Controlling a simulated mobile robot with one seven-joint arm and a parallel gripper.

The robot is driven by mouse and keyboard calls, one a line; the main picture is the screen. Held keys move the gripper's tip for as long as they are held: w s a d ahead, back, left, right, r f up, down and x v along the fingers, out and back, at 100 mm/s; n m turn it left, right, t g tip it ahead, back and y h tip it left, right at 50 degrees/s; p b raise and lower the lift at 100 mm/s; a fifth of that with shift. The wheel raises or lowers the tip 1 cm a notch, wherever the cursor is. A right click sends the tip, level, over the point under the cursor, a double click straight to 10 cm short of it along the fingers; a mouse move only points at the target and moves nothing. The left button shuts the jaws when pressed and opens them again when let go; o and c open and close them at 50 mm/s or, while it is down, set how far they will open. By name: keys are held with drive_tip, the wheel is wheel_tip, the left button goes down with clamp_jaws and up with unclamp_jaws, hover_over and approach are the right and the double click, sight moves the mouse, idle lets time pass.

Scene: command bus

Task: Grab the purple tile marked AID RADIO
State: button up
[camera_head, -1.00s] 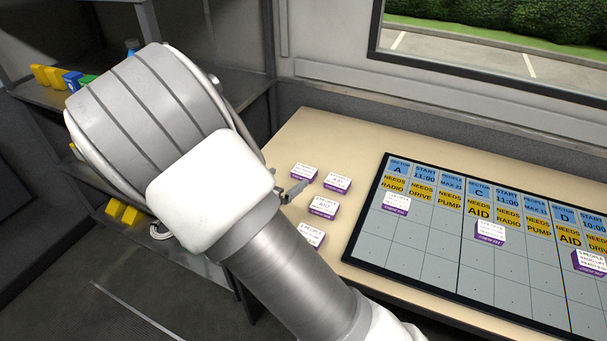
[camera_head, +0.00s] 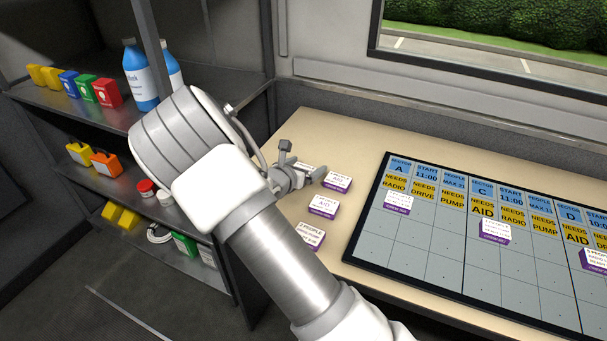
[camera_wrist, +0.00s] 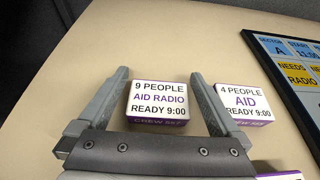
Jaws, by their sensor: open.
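The tile marked AID RADIO (camera_wrist: 158,100) has a white top reading 9 PEOPLE, AID RADIO, READY 9:00 and a purple front side. In the wrist view it lies on the beige table between the two fingers of my gripper (camera_wrist: 160,92). The fingers are open, one on each side, and I cannot tell whether they touch it. In the head view my gripper (camera_head: 300,165) is over the back left of the table and mostly hides this tile. A second tile reading 4 PEOPLE, AID (camera_wrist: 243,103) lies just right of the right finger.
More purple-sided tiles (camera_head: 323,207) (camera_head: 310,236) lie nearer on the table. A dark-framed board (camera_head: 430,245) with several tiles on its grid lies to the right. A shelf (camera_head: 105,118) with bottles and boxes stands left. The table left of the gripper is bare in the wrist view.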

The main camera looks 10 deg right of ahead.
drive_tip(key=c, duration=1.2)
drive_tip(key=shift+c, duration=0.2)
drive_tip(key=shift+r, duration=0.15)
